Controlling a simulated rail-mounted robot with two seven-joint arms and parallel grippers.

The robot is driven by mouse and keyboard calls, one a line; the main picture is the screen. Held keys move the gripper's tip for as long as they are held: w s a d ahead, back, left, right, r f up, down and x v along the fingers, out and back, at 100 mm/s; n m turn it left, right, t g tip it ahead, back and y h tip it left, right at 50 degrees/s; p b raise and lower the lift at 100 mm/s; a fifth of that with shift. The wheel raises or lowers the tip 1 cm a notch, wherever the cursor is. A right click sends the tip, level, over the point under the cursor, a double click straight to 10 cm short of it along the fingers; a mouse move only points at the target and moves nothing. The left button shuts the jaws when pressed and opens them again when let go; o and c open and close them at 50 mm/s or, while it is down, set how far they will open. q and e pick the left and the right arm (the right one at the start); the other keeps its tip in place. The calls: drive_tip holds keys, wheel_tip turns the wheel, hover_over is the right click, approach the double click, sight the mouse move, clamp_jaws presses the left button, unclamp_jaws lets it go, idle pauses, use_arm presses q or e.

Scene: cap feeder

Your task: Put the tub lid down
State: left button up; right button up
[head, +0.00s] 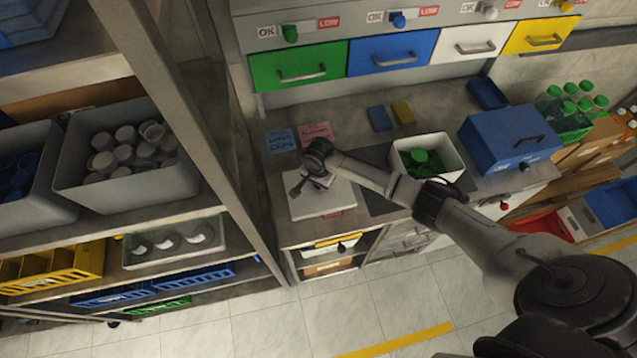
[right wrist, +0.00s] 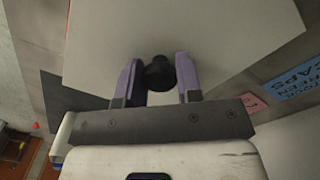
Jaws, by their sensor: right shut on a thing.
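The tub lid is a flat white square plate (head: 325,201) with a dark round knob, over the left part of the workbench. My right gripper (head: 308,183) is above the lid; in the right wrist view its two fingers (right wrist: 157,76) are on either side of the black knob (right wrist: 159,72) and shut on it. The lid (right wrist: 200,35) fills much of that view. I cannot tell whether the lid touches the bench or hangs just above it. The open white tub (head: 440,143) with green caps stands to the right, partly behind my right arm. My left gripper is not in view.
A blue box (head: 497,145) with a black handle stands right of the tub. Blue and pink cards (head: 281,141) lie behind the lid, and blue and yellow blocks (head: 379,118) further back. Coloured drawers (head: 298,70) line the back. A shelf post (head: 190,120) rises left of the bench.

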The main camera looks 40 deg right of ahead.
drive_tip(key=shift+f, duration=0.25)
drive_tip(key=shift+f, duration=0.15)
drive_tip(key=o, duration=1)
drive_tip(key=shift+c, duration=0.2)
